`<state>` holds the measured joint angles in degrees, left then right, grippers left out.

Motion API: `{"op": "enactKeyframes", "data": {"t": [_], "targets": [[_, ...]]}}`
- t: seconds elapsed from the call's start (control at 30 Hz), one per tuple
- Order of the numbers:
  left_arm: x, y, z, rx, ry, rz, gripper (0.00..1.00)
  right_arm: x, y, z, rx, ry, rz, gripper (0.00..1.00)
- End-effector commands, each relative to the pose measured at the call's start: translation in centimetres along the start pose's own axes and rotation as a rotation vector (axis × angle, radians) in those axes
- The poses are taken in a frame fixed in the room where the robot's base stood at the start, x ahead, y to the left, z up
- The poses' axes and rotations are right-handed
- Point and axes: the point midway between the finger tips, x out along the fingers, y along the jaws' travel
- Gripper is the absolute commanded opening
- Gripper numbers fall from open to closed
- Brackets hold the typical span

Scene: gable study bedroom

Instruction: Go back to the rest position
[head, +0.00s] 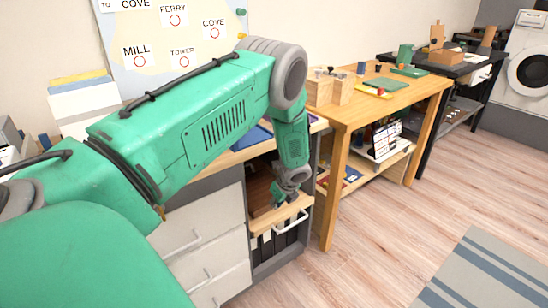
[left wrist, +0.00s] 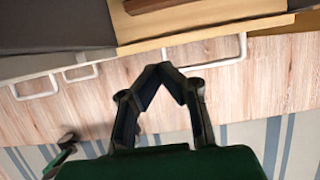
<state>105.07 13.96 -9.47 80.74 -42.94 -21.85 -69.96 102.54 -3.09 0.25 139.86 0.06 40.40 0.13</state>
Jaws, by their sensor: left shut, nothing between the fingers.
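My left arm, green and grey, reaches across the head view from the left and bends down at the elbow. Its gripper (head: 281,197) hangs at the pulled-out wooden drawer (head: 268,223) under the desk, partly hidden by its own wrist. In the left wrist view the gripper (left wrist: 165,70) has its two dark fingertips together with nothing between them. The tips appear just in front of the drawer's front edge (left wrist: 190,36) and beside its white handle (left wrist: 232,52); I cannot tell whether they touch. My right gripper is not recognisable in either view.
White drawers (head: 205,225) stand left of the open drawer. A wooden workbench (head: 345,112) with blocks and a green mat stands to the right, then a black table (head: 455,68) and a washing machine (head: 530,70). A striped rug (head: 475,275) lies on otherwise clear floor.

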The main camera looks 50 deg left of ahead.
Motion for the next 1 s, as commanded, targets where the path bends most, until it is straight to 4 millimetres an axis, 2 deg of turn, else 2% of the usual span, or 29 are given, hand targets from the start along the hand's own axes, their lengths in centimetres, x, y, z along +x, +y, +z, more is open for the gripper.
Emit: {"op": "enactKeyframes", "data": {"t": [0.13, 0.43, 0.57, 0.67, 0.7, 0.77, 0.83, 0.9, 1.0], "targets": [[-1.3, 0.1, 0.0, -0.001, -0.001, 0.002, 0.00, -0.5, 0.0, 0.0, -0.001, 0.000, 0.000, 0.43], [-1.7, 0.1, -0.3, -0.004, 0.000, 0.002, 0.00, -0.5, 0.0, 0.0, -0.001, 0.000, 0.000, 0.43], [-1.7, 1.4, -3.1, -0.071, 0.057, 0.002, 0.00, -0.9, 0.0, 0.0, -0.001, 0.000, 0.000, 0.43], [-1.9, 4.2, -7.9, -0.216, 0.157, 0.014, 0.00, -1.8, 0.0, -0.1, -0.001, 0.000, 0.000, 0.43], [-2.3, 5.8, -10.3, -0.300, 0.204, 0.026, 0.00, -2.2, 0.0, -0.1, -0.001, 0.000, 0.000, 0.43], [-3.3, 8.5, -14.0, -0.448, 0.273, 0.053, 0.00, -2.9, 0.0, -0.1, -0.001, 0.000, 0.000, 0.43], [-4.8, 12.1, -17.8, -0.643, 0.338, 0.097, 0.00, -3.7, 0.0, -0.2, -0.001, 0.000, 0.000, 0.43], [-6.7, 16.1, -20.7, -0.851, 0.377, 0.148, 0.00, -4.5, 0.0, -0.2, -0.001, 0.000, 0.000, 0.43], [-9.5, 21.4, -23.2, -1.138, 0.390, 0.211, 0.00, -5.5, 0.0, -0.3, -0.001, 0.000, 0.000, 0.43]]}}
